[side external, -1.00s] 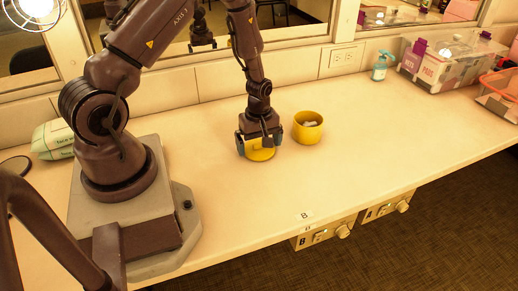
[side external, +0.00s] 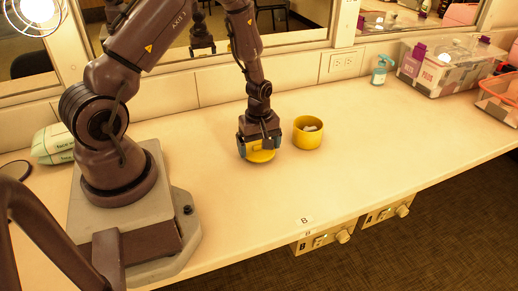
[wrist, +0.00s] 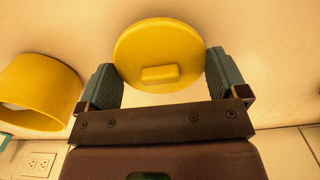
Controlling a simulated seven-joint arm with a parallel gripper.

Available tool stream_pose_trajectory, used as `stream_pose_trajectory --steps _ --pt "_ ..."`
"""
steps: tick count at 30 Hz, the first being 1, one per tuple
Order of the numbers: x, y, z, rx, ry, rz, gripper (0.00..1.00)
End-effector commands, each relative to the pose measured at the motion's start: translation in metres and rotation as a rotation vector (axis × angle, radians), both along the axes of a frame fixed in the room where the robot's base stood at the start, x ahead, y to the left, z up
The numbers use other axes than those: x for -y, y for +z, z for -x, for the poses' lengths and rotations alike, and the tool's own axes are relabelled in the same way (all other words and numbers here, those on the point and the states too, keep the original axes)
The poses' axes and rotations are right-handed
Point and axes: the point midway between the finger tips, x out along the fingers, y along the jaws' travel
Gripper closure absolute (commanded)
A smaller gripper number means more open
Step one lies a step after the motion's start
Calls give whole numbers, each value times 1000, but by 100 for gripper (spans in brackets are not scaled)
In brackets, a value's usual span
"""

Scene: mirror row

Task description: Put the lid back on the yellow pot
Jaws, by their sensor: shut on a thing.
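The round yellow lid (side external: 261,156) is held low over the counter, at or just above its surface; I cannot tell if it touches. My gripper (side external: 260,148) points down with its fingers on either side of the lid. In the wrist view, the lid (wrist: 160,45) shows its small block handle, and the fingers of my gripper (wrist: 165,75) press its opposite edges. The yellow pot (side external: 308,138) stands upright and open just right of my gripper, with white items inside. The pot (wrist: 45,85) is partly cut off at the left of the wrist view.
A spray bottle (side external: 379,72) and a clear bin (side external: 440,70) stand at the back right, with an orange basket (side external: 498,100) beyond. A green packet (side external: 53,144) lies behind my base. The counter's middle and front are clear. Mirrors line the wall.

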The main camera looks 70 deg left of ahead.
Motion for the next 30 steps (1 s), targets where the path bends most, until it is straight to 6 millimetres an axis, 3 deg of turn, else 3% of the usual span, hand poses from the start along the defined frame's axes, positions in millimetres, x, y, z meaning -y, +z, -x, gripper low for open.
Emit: stream_pose_trajectory --steps 9,13,16,20,30 --pt "0 61 -1 5 -1 -2 30" --pt "1 78 0 1 -4 -1 30" --pt "5 79 -2 -12 -19 3 30" --pt "2 78 -30 4 -35 -9 30" --pt "-8 95 -131 25 74 -17 31"
